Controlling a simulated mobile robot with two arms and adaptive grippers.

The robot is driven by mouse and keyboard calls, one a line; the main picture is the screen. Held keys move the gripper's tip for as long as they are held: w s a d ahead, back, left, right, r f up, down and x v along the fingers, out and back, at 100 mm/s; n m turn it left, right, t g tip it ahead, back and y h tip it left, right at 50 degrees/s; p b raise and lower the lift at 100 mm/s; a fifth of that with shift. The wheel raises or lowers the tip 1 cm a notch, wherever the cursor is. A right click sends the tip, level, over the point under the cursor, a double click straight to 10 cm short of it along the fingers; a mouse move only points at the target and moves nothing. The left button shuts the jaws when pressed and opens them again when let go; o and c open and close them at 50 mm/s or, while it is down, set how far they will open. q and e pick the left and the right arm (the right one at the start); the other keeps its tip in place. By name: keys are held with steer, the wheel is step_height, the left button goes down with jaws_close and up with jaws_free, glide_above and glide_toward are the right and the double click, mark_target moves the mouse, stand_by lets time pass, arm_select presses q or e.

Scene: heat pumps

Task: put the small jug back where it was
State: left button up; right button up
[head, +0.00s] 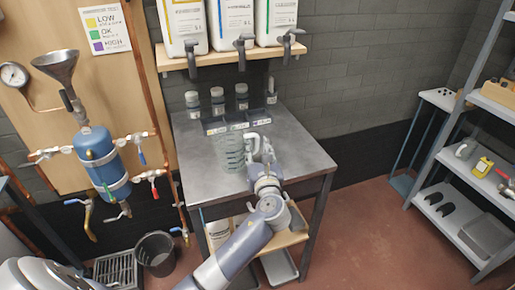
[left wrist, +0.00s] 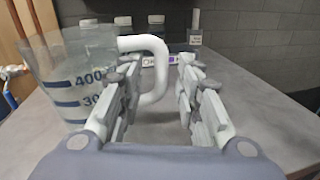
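A clear jug (head: 229,152) with dark blue markings and a white handle stands upright on the grey metal table (head: 190,170). In the left wrist view the jug (left wrist: 75,80) is at the left, with "400" and "300" readable. My left gripper (head: 262,155) is at the handle side of the jug, low over the table. In the left wrist view its fingers (left wrist: 160,95) are spread, and the handle's outer bar shows in the gap between them. The left finger overlaps part of the handle, and I cannot tell whether they touch. My right gripper is not in view.
Several capped bottles (head: 217,100) stand along the table's back, below a wooden shelf (head: 230,58) of large canisters with taps. A blue vessel with pipes (head: 98,160) is on the left. A bucket (head: 156,253) is on the floor. The table's right part is clear.

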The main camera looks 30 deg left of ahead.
arm_select(q)
steer(key=v, duration=1.1)
steer(key=shift+s, duration=0.15)
steer(key=shift+d, duration=0.15)
steer(key=o, duration=1.6)
steer(key=shift+o, duration=0.2)
